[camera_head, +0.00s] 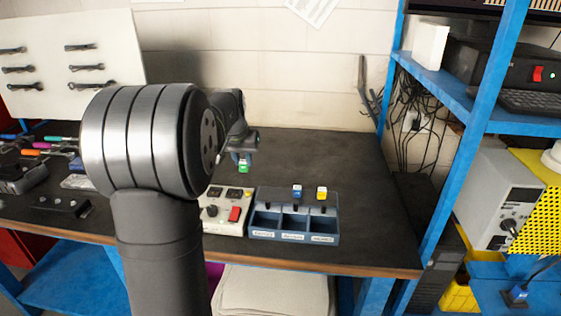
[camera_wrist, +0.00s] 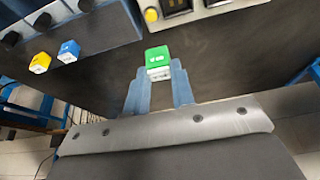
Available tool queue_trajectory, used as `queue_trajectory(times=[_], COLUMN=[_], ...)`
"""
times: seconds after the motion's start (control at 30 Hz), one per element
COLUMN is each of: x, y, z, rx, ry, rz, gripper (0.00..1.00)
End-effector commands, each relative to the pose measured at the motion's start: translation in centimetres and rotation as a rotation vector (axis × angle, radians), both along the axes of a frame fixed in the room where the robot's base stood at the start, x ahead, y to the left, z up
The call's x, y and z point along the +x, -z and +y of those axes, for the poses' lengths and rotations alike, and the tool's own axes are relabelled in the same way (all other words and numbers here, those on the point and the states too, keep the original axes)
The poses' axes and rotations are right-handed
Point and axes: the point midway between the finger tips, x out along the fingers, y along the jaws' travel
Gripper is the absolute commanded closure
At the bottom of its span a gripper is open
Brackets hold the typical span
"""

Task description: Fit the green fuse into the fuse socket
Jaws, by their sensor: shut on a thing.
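The green fuse (camera_head: 243,168) is held by my gripper (camera_head: 243,156) above the bench, behind the white control box (camera_head: 225,223). In the wrist view the green fuse (camera_wrist: 157,55) sits between the two blue fingertips of my gripper (camera_wrist: 158,74), which are shut on it. The fuse shows its green top and a pale lower part. Dark square sockets (camera_head: 233,193) are on the top of the control box, and one dark socket (camera_wrist: 174,6) shows at the top edge of the wrist view. The fuse is apart from the sockets.
A blue-grey bin (camera_head: 293,236) with labelled compartments stands right of the control box. A blue fuse (camera_head: 297,190) and a yellow fuse (camera_head: 321,192) stand at its back. The bench behind and right is clear.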

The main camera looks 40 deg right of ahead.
Motion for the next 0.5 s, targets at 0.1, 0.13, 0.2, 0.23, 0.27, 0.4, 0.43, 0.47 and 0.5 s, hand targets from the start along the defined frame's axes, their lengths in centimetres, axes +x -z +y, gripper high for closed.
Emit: queue_trajectory(times=[0.1,0.13,0.2,0.23,0.27,0.4,0.43,0.47,0.5], x=[4.5,5.4,7.3,8.0,8.6,10.7,11.0,11.2,11.4], y=[0.9,1.1,1.6,1.7,1.8,2.3,2.4,2.4,2.5], z=[3.9,4.8,6.7,7.5,8.2,10.7,11.0,11.2,11.5], rx=[-0.002,-0.004,-0.006,-0.008,-0.009,-0.013,-0.014,-0.015,-0.016], ry=[-0.017,-0.019,-0.021,-0.021,-0.023,-0.024,-0.023,-0.023,-0.023], rz=[0.0,-0.001,-0.004,-0.005,-0.006,-0.011,-0.013,-0.014,-0.014], gripper=[0.99,0.99,0.99,0.99,0.99,0.99,0.99,0.99,0.99])
